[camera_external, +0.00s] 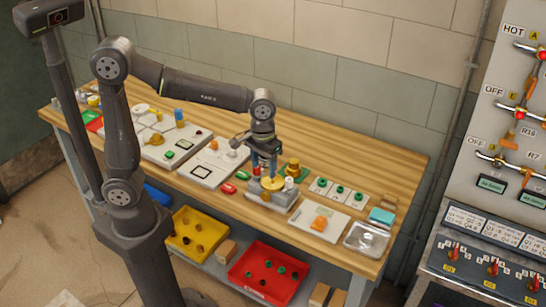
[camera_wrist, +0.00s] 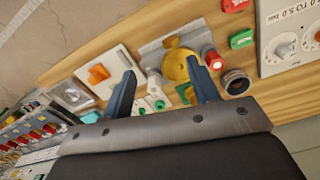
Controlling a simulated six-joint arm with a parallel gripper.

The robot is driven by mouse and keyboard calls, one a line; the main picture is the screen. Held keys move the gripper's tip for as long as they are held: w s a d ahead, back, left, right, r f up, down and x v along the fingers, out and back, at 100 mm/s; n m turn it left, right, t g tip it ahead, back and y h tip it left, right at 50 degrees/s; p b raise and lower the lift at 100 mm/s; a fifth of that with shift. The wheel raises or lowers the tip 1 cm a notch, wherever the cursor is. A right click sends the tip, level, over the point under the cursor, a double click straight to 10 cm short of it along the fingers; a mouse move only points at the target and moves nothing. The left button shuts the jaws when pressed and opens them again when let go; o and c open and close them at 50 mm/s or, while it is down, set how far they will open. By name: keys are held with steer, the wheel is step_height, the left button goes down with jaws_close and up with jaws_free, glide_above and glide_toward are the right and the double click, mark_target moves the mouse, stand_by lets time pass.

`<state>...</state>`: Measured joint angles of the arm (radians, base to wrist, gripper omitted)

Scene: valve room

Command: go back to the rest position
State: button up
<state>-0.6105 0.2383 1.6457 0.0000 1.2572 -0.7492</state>
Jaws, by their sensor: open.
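My gripper (camera_external: 265,175) is open, its two blue fingers pointing down over a grey fixture (camera_external: 283,200) on the wooden bench. A round yellow disc (camera_external: 272,183) sits on that fixture, just below the fingers. In the wrist view my gripper (camera_wrist: 158,66) has its fingers spread, with the yellow disc (camera_wrist: 178,65) showing between and beyond them. I see nothing held. Whether a finger touches the disc cannot be told. A red-topped cylinder (camera_wrist: 213,58) and a white one (camera_wrist: 155,86) stand near the fingers.
A plate with an orange knob (camera_external: 319,223) and a glassy tray (camera_external: 366,238) lie to the right. White panels (camera_external: 212,165) lie to the left. Yellow (camera_external: 198,247) and red (camera_external: 250,285) bins stand on the lower shelf. A valve panel (camera_external: 505,130) stands far right.

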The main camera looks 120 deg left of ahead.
steer(key=w+d+r, duration=0.1)
steer(key=d, duration=0.3)
steer(key=a+f, duration=0.2)
steer(key=a, duration=0.1)
steer(key=s+a+f, duration=0.1)
steer(key=a+f, duration=0.1)
steer(key=a, duration=0.2)
steer(key=s+a+f, duration=0.1)
steer(key=a+f, duration=0.1)
steer(key=a, duration=0.2)
steer(key=shift+f, duration=0.4)
